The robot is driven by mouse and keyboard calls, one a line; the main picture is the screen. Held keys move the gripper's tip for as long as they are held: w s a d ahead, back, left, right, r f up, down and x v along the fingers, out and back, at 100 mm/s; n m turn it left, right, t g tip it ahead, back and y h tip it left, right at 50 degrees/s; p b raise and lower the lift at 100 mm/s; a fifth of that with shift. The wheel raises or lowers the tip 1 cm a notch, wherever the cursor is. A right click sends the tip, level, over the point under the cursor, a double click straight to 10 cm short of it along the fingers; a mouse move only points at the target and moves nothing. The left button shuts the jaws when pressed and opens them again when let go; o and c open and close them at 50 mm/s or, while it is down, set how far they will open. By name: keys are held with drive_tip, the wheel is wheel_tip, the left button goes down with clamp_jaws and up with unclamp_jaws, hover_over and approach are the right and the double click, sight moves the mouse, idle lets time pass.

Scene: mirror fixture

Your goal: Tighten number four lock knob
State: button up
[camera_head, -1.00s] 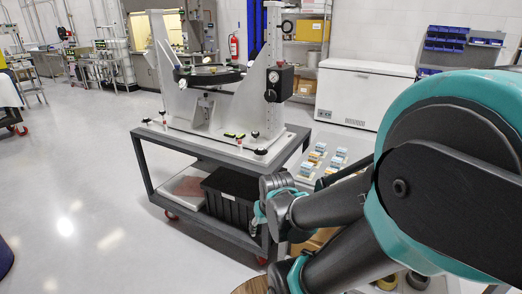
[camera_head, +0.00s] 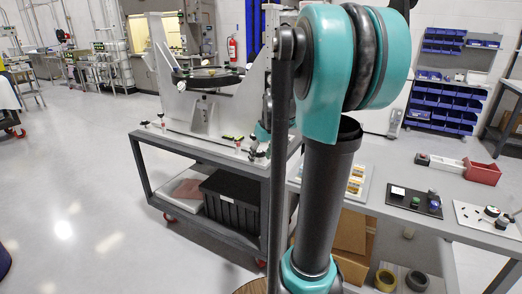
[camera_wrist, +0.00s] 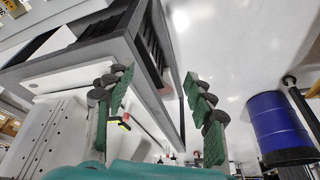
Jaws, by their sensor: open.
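The pale mirror fixture (camera_head: 190,118) stands on a grey cart (camera_head: 195,150) in the head view, with a dark round mirror mount (camera_head: 207,77) near its top. Small knobs, including one at the left (camera_head: 161,116), stand along its base; I cannot read which is number four. My arm hides the fixture's right side. In the wrist view, my gripper (camera_wrist: 157,88) is open and empty, its two green-padded fingers apart. Pale fixture plates (camera_wrist: 58,115) show behind and left of the left finger. I see no lock knob between the fingers.
A black bin (camera_head: 232,198) sits on the cart's lower shelf. A workbench (camera_head: 385,178) stands at the right with trays and a red bin (camera_head: 482,172). A blue drum (camera_wrist: 280,122) shows right in the wrist view. Floor (camera_head: 75,200) left of the cart is clear.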

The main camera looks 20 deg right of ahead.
sight(260, 151)
drive_tip(key=w+d+r+n+y, duration=0.1)
drive_tip(key=w+d+r, duration=0.35)
drive_tip(key=w, duration=0.25)
drive_tip(key=w+d+r+n, duration=0.2)
drive_tip(key=w+d+r, duration=0.25)
drive_tip(key=w, duration=0.25)
drive_tip(key=x, duration=1.8)
drive_tip(key=shift+s+d+f, duration=0.1)
drive_tip(key=shift+s+d, duration=0.05)
drive_tip(key=shift+c, duration=0.4)
drive_tip(key=c, duration=1.1)
drive_tip(key=shift+m, duration=0.3)
